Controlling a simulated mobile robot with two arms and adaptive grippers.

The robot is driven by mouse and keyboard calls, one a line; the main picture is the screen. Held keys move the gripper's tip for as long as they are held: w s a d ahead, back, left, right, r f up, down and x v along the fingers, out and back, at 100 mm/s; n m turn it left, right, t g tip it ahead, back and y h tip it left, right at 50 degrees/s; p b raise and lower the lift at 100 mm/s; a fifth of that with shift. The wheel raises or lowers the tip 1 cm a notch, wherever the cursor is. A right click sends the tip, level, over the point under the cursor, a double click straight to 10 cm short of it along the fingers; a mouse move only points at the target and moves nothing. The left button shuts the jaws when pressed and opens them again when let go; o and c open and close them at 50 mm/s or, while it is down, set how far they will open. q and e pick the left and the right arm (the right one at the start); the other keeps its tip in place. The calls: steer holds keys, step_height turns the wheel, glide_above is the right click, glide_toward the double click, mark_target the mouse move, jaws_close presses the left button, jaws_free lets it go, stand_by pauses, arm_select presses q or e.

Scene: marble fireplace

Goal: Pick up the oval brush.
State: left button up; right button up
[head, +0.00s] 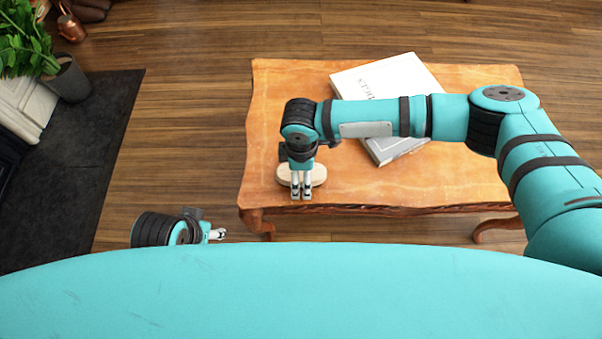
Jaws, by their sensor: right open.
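The oval brush (319,174) is a pale, oval piece lying near the front left corner of the wooden table. My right gripper (301,194) points down in front of it and hides its middle. The jaws are open, with a small gap between the fingers. I cannot tell from this view whether the fingers touch the brush or how high they are above it. My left gripper (219,234) is low at the left, off the table's front left corner and away from the brush. Its fingers are too small to judge.
A white book (385,75) lies on the wooden table (450,180), with a grey one (398,147) in front of it, both partly behind my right arm. The table's front right is bare. A potted plant (68,80) and dark hearth slab (75,150) are at left.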

steer(key=c, duration=1.3)
steer(key=shift+c, duration=0.2)
steer(key=shift+r, duration=0.15)
steer(key=shift+r, duration=0.25)
step_height(320, 180, up, 3)
steer(key=shift+f+p, duration=0.1)
steer(key=shift+p, duration=0.65)
arm_select(q)
step_height(320, 180, down, 14)
steer(key=p, duration=0.2)
steer(key=shift+g+p, duration=0.3)
steer(key=shift+g, duration=0.1)
arm_select(e)
steer(key=s+a+r, duration=0.1)
steer(key=s+a, duration=0.1)
steer(key=s, duration=1.3)
steer(key=shift+s+a+r, duration=0.25)
steer(key=shift+s+a, duration=0.1)
steer(key=shift+s, duration=0.05)
arm_select(q)
steer(key=shift+s+d, duration=0.1)
